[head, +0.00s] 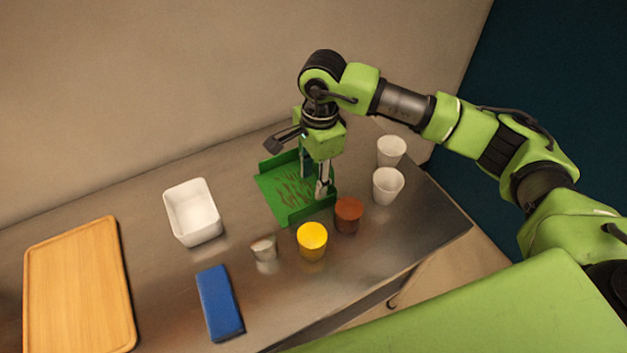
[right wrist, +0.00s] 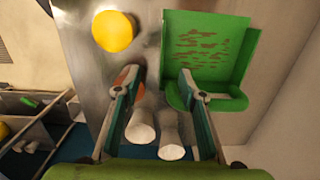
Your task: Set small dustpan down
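The small green dustpan (head: 272,193) has reddish-brown streaks on its pan and appears to rest on the metal counter (head: 150,215). My right gripper (head: 314,188) points down over the dustpan's right side. In the right wrist view its fingertips (right wrist: 162,76) are wide apart with nothing held between them. One fingertip is close beside the dustpan's edge; I cannot tell if they touch. My left gripper is in neither view.
A reddish-brown cup (head: 348,214) and a yellow cup (head: 312,240) stand in front of the dustpan. Two white cups (head: 388,184) (head: 391,150) are to its right. A small grey cup (head: 263,249), white container (head: 192,212), blue block (head: 219,303) and wooden board (head: 78,290) are left.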

